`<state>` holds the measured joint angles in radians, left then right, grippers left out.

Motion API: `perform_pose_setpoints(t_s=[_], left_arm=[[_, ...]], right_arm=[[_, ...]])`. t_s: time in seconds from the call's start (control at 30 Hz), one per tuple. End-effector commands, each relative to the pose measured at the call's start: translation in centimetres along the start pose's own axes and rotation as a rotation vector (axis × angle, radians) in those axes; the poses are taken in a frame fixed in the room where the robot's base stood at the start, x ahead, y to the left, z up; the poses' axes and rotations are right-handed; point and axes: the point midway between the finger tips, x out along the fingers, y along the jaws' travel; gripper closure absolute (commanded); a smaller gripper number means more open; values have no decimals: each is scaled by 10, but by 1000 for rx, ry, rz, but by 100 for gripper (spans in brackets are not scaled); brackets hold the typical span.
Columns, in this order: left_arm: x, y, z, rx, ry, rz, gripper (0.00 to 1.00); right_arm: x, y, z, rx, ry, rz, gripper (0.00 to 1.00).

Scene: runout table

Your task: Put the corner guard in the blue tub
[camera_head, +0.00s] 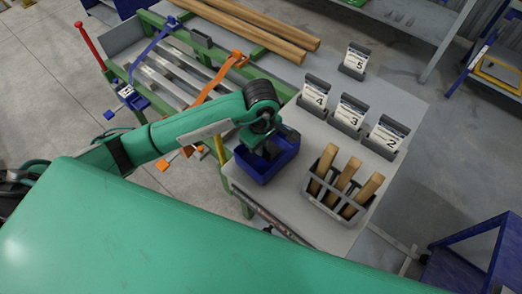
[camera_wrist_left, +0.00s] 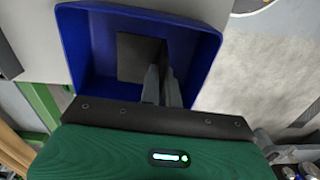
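The blue tub (camera_head: 262,170) stands at the near left edge of the grey table top, and its walls fill the upper part of the left wrist view (camera_wrist_left: 88,60). My left gripper (camera_wrist_left: 162,82) points down into the tub, its two fingers close together. A dark grey, square-faced piece, which looks like the corner guard (camera_wrist_left: 138,58), shows at the fingertips inside the tub outline. One leg of it seems to be edge-on between the fingers. Whether it touches the tub floor cannot be told. In the head view my arm partly hides the gripper (camera_head: 262,148). My right gripper is not in view.
A dark rack (camera_head: 335,207) with wooden handles stands right of the tub. Numbered card holders (camera_head: 347,115) line the table behind it. Roller rails with orange and blue straps (camera_head: 215,80) lie to the left, wooden poles (camera_head: 250,25) at the back.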

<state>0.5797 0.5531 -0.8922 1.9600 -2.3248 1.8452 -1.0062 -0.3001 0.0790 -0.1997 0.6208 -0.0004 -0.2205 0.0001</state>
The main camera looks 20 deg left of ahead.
Motion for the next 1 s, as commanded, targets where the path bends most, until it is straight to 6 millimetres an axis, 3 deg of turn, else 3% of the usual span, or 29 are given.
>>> perform_pose_setpoints(t_s=[0.27,0.63,0.73,1.0], left_arm=[[34,-1,0,-1,-1,-4,100],[40,0,0,0,1,-1,100],[38,0,0,0,0,-1,76],[37,0,0,0,0,-1,74]], right_arm=[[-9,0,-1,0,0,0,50],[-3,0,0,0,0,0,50],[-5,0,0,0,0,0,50],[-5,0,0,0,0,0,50]])
